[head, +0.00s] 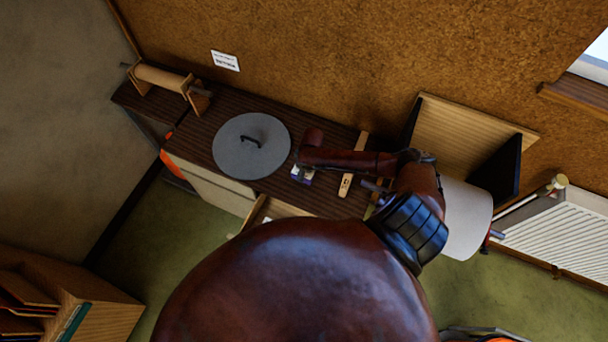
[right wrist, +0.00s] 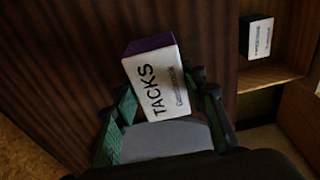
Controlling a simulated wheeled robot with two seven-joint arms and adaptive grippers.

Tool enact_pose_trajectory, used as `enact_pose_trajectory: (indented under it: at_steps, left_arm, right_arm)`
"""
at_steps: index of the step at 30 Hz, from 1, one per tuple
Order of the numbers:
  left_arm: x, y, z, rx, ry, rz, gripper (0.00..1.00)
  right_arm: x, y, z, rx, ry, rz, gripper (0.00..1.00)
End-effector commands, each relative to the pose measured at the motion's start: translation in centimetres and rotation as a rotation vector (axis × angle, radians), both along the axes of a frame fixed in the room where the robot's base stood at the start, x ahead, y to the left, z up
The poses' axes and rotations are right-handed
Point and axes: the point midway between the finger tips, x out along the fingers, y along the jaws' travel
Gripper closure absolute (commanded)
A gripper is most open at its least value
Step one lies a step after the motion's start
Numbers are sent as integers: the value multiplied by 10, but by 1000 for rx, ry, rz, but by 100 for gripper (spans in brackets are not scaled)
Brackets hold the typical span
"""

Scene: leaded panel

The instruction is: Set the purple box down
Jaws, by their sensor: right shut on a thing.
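The purple box (right wrist: 152,78) has a white side printed "TACKS". In the right wrist view it sits tilted between the fingers of my right gripper (right wrist: 166,84), which is shut on it. In the head view the purple box (head: 301,175) shows small and partly hidden at the end of my right arm. It is over the dark wood bench top (head: 225,105), to the right of a round grey disc (head: 240,165). I cannot tell whether the box touches the bench top. My left gripper is not in view.
The grey disc has a black handle. A wooden strip (head: 353,165) lies right of the box. A wooden roll stand (head: 165,78) is at the far left. An open drawer (head: 283,209) juts from the front. The right wrist view shows a small dark box (right wrist: 258,38) in a wooden compartment.

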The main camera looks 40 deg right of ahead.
Motion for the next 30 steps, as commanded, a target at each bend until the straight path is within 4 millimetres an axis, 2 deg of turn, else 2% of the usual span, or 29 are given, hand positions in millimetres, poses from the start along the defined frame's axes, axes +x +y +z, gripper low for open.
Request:
enact_pose_trajectory:
  at_steps: [1,5,17,18,25,30]
  left_arm:
    - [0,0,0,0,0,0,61]
    - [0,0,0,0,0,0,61]
    - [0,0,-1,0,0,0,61]
    - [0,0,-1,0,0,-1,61]
    - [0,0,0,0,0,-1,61]
    - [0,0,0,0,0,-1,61]
  right_arm:
    - [-2,2,-10,2,5,-1,89]
    - [-1,2,-23,2,2,1,89]
    - [-2,2,-28,1,3,1,89]
    - [-2,1,-28,1,3,1,59]
    - [-2,2,-27,1,3,1,43]
    - [-2,2,-27,1,3,1,43]
